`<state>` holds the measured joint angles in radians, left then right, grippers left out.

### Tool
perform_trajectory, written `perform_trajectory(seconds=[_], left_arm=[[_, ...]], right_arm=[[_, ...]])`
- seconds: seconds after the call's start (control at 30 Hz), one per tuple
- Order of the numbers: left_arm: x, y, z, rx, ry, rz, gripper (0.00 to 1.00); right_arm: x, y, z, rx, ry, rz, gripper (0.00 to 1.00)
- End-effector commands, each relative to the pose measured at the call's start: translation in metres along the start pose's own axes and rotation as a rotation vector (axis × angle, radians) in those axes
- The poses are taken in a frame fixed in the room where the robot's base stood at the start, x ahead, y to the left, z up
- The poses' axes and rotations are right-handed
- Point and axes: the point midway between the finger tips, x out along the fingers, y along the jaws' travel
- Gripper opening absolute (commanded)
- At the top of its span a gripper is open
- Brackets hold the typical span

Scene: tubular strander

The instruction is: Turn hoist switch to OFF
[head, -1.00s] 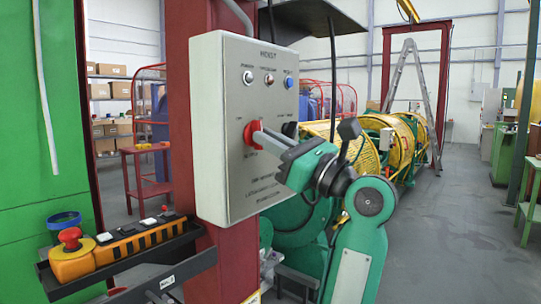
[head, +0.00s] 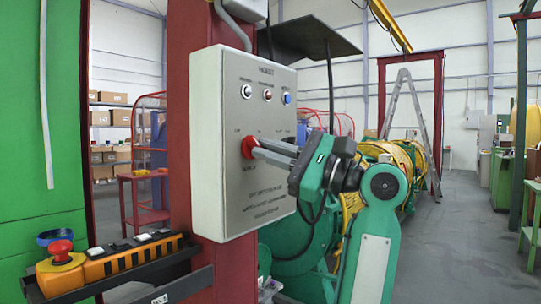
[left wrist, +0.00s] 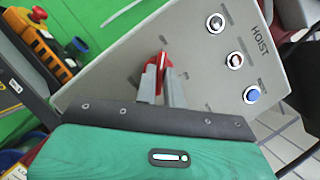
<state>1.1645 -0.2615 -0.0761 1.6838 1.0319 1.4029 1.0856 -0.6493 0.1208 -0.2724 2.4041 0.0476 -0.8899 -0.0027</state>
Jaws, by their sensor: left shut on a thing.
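The grey hoist control box (head: 275,190) hangs on the red post, with a row of white, red and blue round fittings near its top. Below them is the red switch (head: 249,146). My left gripper (head: 254,149) reaches it from the right and is shut on its handle. In the left wrist view, the two grey fingers (left wrist: 160,82) are on either side of the red switch handle (left wrist: 163,60), against the panel (left wrist: 120,80). The fingers partly hide the switch and its labels, so I cannot read its position. My right gripper is not in view.
A black tray (head: 190,258) at lower left holds a yellow pendant (head: 100,267) with a red button and a blue ring (head: 55,236). A dark shelf (head: 310,38) juts out above the box. Yellow and green machinery stands behind my arm; the floor at right is clear.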

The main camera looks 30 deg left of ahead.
Motion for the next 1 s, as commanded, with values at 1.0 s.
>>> perform_trajectory(seconds=[1.0], left_arm=[[-0.0051,-0.0003,-0.0006,-0.018,0.002,0.007,0.32]], right_arm=[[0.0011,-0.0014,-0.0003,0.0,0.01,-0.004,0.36]])
